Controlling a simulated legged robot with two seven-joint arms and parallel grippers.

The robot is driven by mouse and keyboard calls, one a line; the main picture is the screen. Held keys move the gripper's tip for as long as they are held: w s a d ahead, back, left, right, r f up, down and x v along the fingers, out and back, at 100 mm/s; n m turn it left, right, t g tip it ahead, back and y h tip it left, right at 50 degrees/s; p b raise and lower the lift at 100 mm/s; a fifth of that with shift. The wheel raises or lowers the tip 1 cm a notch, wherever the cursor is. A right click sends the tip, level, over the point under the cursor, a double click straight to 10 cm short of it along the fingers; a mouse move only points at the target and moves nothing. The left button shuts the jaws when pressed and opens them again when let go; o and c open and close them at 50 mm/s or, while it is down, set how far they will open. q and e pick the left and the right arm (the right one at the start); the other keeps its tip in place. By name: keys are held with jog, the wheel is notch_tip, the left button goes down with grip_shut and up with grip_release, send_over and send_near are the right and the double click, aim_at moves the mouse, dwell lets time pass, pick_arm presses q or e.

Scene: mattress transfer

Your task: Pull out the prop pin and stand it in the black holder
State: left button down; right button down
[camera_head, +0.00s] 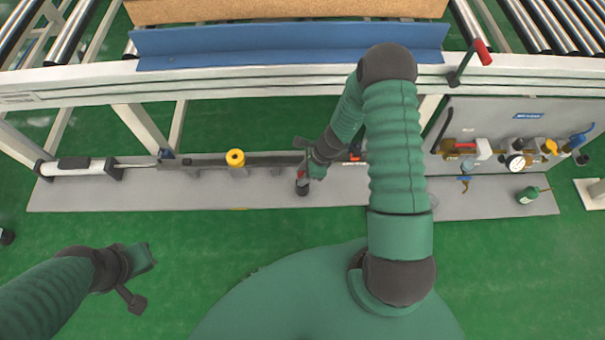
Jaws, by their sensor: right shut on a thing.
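My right gripper (305,164) is over the grey base plate (110,195), below the frame rail, and is shut on the prop pin. Only a small red part of what seems to be the pin (302,177) shows under the fingers. Directly below it is a small dark round piece, which looks like the black holder (302,190). I cannot tell whether the pin is in it or just above it. My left gripper (144,279) is over the green floor at lower left, its fingers apart, empty.
A panel with valves and a gauge (515,162) is at right. A red-handled lever (482,52) sits on the rail. A blue bar (290,42) lies along the conveyor edge.

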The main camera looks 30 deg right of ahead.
jog(key=shift+f, duration=0.3)
jog(key=c, duration=1)
grip_release()
jog(key=shift+r, duration=0.1)
jog(key=p+v, duration=0.6)
jog(key=v, duration=1)
jog(key=shift+s+d+r, duration=0.15)
jog(key=shift+d+r, duration=0.05)
jog(key=shift+r, duration=0.1)
